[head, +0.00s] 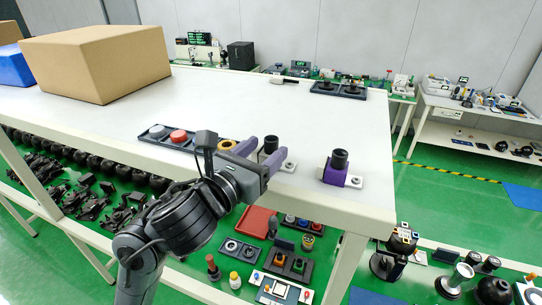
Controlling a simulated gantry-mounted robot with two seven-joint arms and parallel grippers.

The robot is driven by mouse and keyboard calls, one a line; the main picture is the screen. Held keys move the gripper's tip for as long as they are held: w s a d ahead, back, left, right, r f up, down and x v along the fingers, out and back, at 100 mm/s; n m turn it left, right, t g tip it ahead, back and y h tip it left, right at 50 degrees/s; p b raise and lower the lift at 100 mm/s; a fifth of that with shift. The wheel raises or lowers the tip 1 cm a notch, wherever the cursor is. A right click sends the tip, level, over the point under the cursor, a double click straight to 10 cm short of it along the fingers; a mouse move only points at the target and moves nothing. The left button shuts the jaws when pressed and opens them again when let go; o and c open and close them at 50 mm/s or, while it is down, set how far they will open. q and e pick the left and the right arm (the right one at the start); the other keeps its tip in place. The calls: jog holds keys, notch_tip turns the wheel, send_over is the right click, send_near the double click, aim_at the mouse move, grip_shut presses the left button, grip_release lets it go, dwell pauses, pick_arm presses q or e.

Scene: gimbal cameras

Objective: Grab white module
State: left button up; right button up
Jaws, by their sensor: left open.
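My left gripper (267,148) has purple fingers and is open near the front edge of the white table. A module with a black cylinder (270,144) and a white base plate (290,166) stands at its fingertips. The fingers hide part of it, and I cannot tell whether they touch it. A similar module with a purple body (333,175), a black cylinder (340,158) and a white plate (355,181) stands to the right, apart from the gripper. My right gripper is not in view.
The white table (240,100) is clear in the middle. A cardboard box (100,65) stands at the left. A dark tray (338,90) lies at the back.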

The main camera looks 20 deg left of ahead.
aim_at(267, 143)
pick_arm(q)
jog(key=shift+w+d+r, duration=0.1)
jog(key=shift+w+d, duration=0.05)
jog(key=shift+w, duration=1.9)
jog(key=c, duration=1.1)
jog(key=shift+r, duration=0.15)
